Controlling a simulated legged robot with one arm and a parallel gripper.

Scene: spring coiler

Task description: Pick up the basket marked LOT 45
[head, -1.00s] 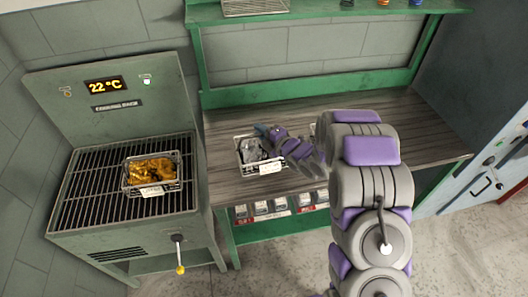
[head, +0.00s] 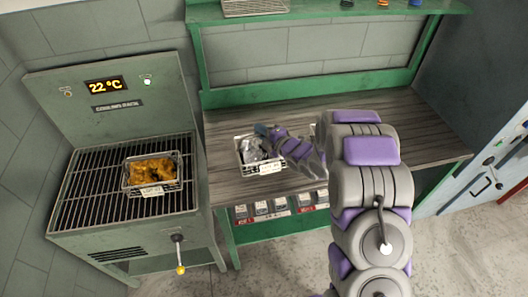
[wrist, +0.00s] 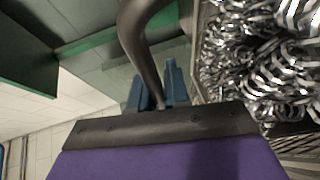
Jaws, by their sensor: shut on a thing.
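A wire basket of shiny silver coils (head: 246,160) sits on the wooden bench top, with a white tag on its front whose text is too small to read. The silver coils (wrist: 265,65) fill the right of the wrist view, beside the basket's mesh wall. My gripper (head: 262,130) is at the basket's back rim.
The cooling rack (head: 80,185) reads 22 °C and has a yellow-knobbed lever (head: 180,268) in front. Green uprights and a shelf (head: 330,12) rise behind the bench (head: 225,190). Several labelled bins (head: 262,208) sit below. A grey cabinet (head: 490,180) stands at the right.

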